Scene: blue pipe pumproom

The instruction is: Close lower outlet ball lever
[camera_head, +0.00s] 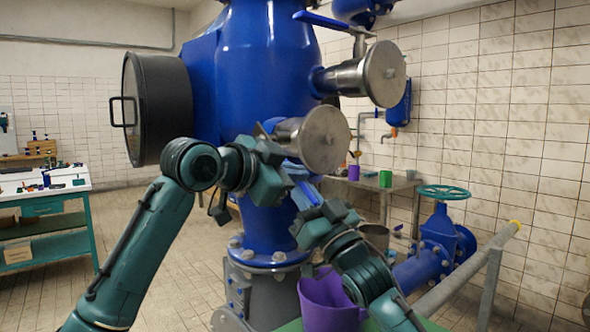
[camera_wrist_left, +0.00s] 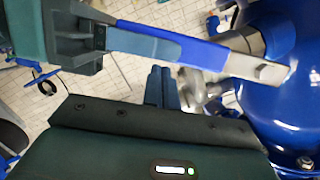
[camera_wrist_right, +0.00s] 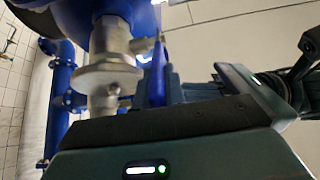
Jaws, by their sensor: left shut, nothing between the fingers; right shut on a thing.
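The blue lever (camera_head: 304,194) is below the lower outlet, whose round steel flange (camera_head: 325,140) faces forward from the blue vessel. In the left wrist view the lever (camera_wrist_left: 185,48) runs from a bare metal end near the blue body to my right gripper (camera_wrist_left: 98,38). My right gripper (camera_head: 317,211) is shut on the lever's blue grip. In the right wrist view its fingers (camera_wrist_right: 165,85) close around the blue grip. My left gripper (camera_head: 279,172) is shut and empty, close above and left of the lever. Its closed fingers show in the left wrist view (camera_wrist_left: 161,88).
The upper outlet (camera_head: 384,74) with its own blue lever (camera_head: 325,20) is above right. A purple bucket (camera_head: 330,300) stands below my right gripper. A blue valve with green handwheel (camera_head: 443,192) stands right. A workbench (camera_head: 45,187) is far left, with open floor before it.

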